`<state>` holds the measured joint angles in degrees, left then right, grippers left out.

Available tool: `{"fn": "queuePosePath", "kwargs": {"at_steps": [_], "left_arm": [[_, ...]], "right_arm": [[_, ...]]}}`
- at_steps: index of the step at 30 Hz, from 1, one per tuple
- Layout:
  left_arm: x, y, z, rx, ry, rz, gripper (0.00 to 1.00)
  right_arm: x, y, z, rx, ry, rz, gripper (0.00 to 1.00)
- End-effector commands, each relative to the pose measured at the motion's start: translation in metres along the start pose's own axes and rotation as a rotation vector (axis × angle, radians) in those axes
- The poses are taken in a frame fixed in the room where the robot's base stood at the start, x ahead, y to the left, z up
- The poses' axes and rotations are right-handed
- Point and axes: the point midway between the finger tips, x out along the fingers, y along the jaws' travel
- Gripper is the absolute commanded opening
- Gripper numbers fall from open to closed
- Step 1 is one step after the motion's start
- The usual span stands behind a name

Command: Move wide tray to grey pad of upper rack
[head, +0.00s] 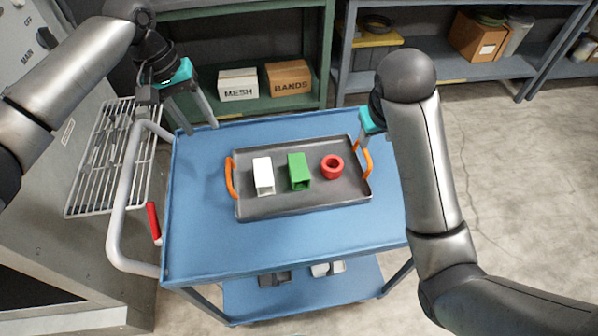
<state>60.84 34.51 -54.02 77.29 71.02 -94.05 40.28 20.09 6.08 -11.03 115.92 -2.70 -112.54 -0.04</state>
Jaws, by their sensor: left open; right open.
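The wide tray (300,207) is dark grey with an orange handle at each end, and it lies on the blue cart top (205,235). In it are a white block (263,176), a green hollow block (299,171) and a red ring (332,167). My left gripper (196,125) is open and empty, above the cart's far left corner, apart from the left handle (231,178). My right gripper (362,138) is open by the right handle (366,160); the arm hides part of it and I cannot tell if they touch. I cannot make out the grey pad.
A wire rack (112,158) and the cart's push rail (118,215) stand at the left. Shelves behind hold boxes marked MESH (238,85) and BANDS (289,78). Small items lie on the cart's lower shelf (300,296). Bare floor (530,180) lies to the right.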

Motion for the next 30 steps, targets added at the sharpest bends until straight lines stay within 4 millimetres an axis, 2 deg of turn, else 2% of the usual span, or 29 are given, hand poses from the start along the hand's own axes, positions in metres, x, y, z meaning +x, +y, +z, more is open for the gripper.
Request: {"fn": "queuePosePath", "kwargs": {"at_steps": [5,21,30], "left_arm": [[0.015,0.0,0.001,0.001,-0.003,-0.001,0.5],[0.106,0.0,0.001,0.0,-0.003,-0.002,0.5],[0.141,0.001,0.001,0.001,-0.003,0.0,0.5]], "right_arm": [[0.015,0.0,0.001,0.0,-0.006,0.0,0.51],[0.106,0.0,0.001,0.001,-0.004,0.0,0.51],[0.141,0.0,0.001,0.001,-0.003,0.0,0.51]]}}
